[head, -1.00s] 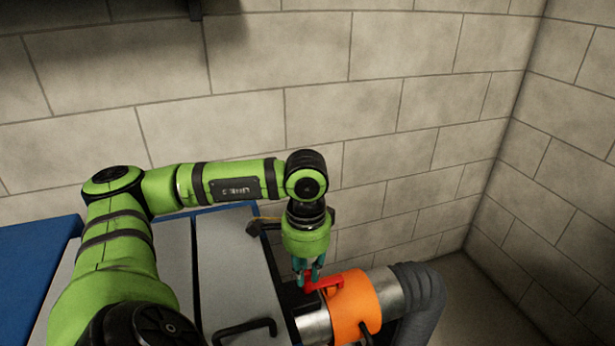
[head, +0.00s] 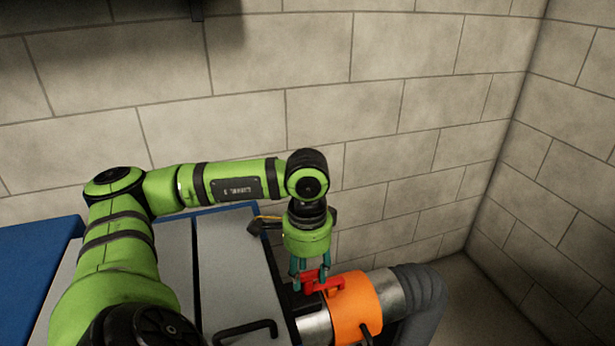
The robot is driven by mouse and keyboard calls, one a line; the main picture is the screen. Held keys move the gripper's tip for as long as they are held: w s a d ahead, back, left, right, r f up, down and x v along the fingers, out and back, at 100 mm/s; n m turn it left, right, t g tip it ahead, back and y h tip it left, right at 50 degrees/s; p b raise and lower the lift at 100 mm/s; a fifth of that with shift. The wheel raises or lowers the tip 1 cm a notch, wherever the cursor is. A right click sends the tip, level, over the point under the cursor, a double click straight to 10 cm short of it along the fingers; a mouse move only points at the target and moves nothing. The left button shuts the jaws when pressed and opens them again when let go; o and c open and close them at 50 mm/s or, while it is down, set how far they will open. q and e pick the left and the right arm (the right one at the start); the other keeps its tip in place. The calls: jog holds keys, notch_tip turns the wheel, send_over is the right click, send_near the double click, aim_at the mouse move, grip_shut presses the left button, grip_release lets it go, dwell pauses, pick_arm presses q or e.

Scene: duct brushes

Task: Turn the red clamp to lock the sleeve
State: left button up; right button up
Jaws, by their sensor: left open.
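The red clamp (head: 322,285) sits at the left edge of the orange sleeve (head: 354,308). The sleeve is around a metal pipe (head: 314,327) that runs on to a grey ribbed hose. My left gripper (head: 309,283) points down from above at the clamp. Its teal fingers are open, with part of the clamp between or just behind them. I cannot tell whether they touch it. The fingers hide part of the clamp. My right gripper is not in view.
A grey cabinet top with black handles (head: 245,329) lies left of the pipe, with a blue surface (head: 38,262) further left. The grey hose (head: 420,302) bends down at the right. A block wall (head: 400,130) stands close behind. Open floor shows at the right.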

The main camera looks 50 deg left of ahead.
pick_arm(q)
notch_tip(320, 180, up, 12)
dwell(0.4)
jog(key=shift+f, duration=0.1)
dwell(0.5)
